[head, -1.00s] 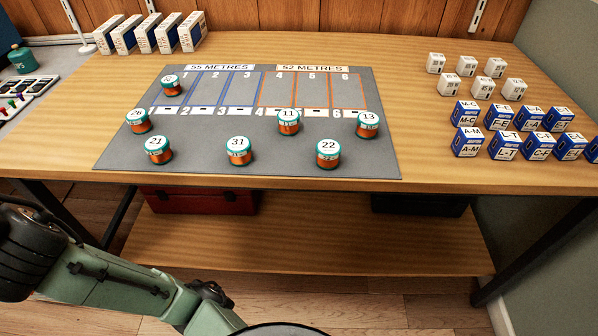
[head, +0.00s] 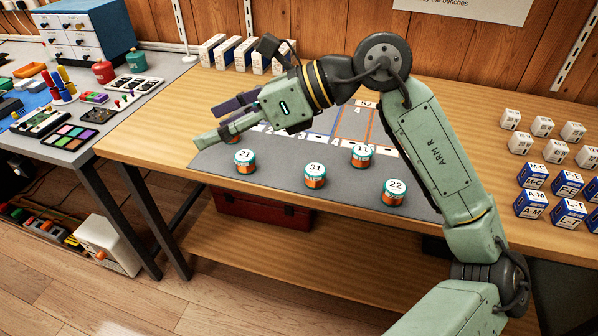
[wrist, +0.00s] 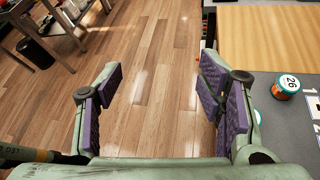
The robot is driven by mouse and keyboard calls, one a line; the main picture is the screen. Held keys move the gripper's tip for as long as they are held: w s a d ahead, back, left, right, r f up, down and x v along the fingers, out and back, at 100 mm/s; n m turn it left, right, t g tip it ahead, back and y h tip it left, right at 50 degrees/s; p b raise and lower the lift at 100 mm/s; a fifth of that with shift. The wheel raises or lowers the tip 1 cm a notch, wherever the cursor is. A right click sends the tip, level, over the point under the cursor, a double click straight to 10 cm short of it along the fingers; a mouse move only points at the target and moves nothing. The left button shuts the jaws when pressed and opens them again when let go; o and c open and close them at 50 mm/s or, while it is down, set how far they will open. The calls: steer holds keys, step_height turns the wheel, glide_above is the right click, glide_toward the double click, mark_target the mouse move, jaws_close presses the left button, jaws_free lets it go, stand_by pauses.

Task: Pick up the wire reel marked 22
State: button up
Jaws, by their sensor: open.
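The wire reel marked 22 (head: 395,193) stands upright on the grey mat (head: 270,182), near its front right edge in the head view. It has a teal-and-white top and an orange band. My gripper (head: 216,122) is open and empty, over the left side of the mat, well to the left of reel 22. In the wrist view its purple-padded fingers (wrist: 160,95) are apart with floor between them. Reel 22 is not in the wrist view. Reel 26 (wrist: 287,86) stands just right of the fingers there.
Reels 21 (head: 245,161), 31 (head: 315,175) and 11 (head: 361,155) stand on the mat near reel 22. My arm hides part of the mat. White boxes (head: 543,126) and blue boxes (head: 567,182) stand at the right. The bench front edge is bare.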

steer(key=w+d+f+m+t+h, duration=0.2)
steer(key=d+h, duration=0.1)
steer(key=d, duration=0.5)
steer(key=w+d+f+m+t+h, duration=0.1)
steer(key=w+d+f+m+h, duration=0.15)
steer(key=d, duration=0.55)
steer(key=m+h+p, duration=0.2)
steer(key=m+h, duration=0.1)
steer(key=h, duration=0.2)
glide_toward(397, 188)
steer(key=x, duration=0.4)
steer(key=shift+d+f, duration=0.1)
steer(key=shift+f, duration=0.2)
steer(key=shift+p+x, duration=1.3)
steer(key=shift+x, duration=1.7)
steer(key=shift+c, duration=0.4)
steer(key=shift+r, duration=0.1)
steer(key=c, duration=1.1)
steer(key=shift+w, duration=0.1)
steer(key=shift+c, duration=0.2)
